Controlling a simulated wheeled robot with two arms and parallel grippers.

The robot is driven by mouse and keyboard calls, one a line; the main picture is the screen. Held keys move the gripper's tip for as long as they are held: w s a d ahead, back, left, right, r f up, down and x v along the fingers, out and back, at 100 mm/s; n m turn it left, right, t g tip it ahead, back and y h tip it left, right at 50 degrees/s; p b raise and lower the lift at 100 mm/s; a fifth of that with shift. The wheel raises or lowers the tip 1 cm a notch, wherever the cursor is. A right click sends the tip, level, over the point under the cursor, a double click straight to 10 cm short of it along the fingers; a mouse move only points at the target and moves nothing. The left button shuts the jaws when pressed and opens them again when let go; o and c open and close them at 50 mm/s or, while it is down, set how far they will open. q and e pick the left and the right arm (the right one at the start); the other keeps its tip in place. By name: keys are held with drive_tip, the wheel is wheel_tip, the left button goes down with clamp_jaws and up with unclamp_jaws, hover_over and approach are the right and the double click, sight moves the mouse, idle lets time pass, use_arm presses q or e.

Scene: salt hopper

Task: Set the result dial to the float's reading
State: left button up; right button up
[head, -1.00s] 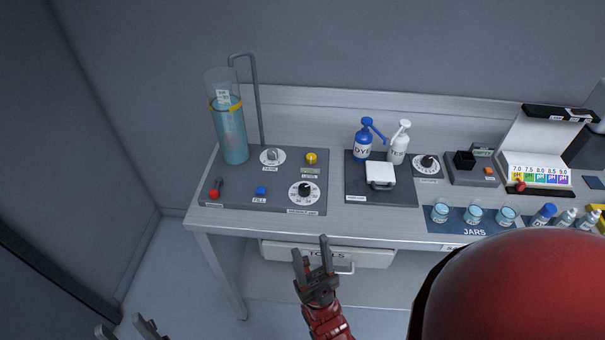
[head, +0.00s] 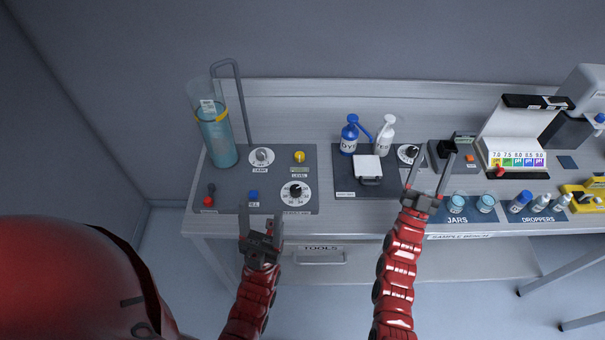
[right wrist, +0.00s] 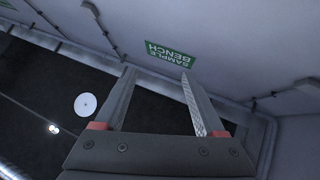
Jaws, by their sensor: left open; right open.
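The result dial (head: 295,193) is a white round face with a black knob, at the front right of the dark panel (head: 262,205). Its marks are too small to read. The clear cylinder (head: 221,150) at the panel's back left holds blue liquid. A yellow ring (head: 212,117) and a small white label (head: 208,106) show near its top; I cannot read the float's level. My left gripper (head: 261,215) is open and empty at the panel's front edge, in front of and left of the dial. My right gripper (head: 433,155) is open and empty over the bench, left of the jars.
The panel also has a white tank dial (head: 261,157), a yellow knob (head: 300,156), a blue button (head: 253,194) and a red-tipped lever (head: 209,198). Blue (head: 349,138) and white (head: 385,137) pump bottles, jars (head: 456,204) and a pH chart (head: 515,158) stand to the right.

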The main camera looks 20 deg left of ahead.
drive_tip(key=w+a+f+n+g+y, duration=0.25)
drive_tip(key=w+a, duration=0.35)
drive_tip(key=w, duration=0.3)
drive_tip(key=w+a+f+n+g+y, duration=0.1)
drive_tip(key=w+a+g+y, duration=0.25)
drive_tip(key=w+a, duration=0.4)
drive_tip(key=w+a+n+g+y, duration=0.2)
drive_tip(key=a+n+g+y, duration=0.15)
drive_tip(key=a, duration=0.55)
drive_tip(key=w+a+n+g+y, duration=0.2)
drive_tip(key=a+g, duration=0.2)
drive_tip(key=a, duration=0.4)
drive_tip(key=s+a+n+g, duration=0.4)
drive_tip(key=s+a+g, duration=0.15)
drive_tip(key=a, duration=0.25)
wheel_tip(320, 180, up, 3)
drive_tip(key=n+g+h, duration=0.6)
drive_tip(key=g+h, duration=0.1)
drive_tip(key=h, duration=0.1)
hover_over(296, 189)
wheel_tip(296, 189, down, 15)
drive_tip(key=p, duration=0.4)
drive_tip(key=shift+a+f, duration=0.1)
drive_tip(key=shift+a, duration=0.05)
drive_tip(key=shift+f, duration=0.85)
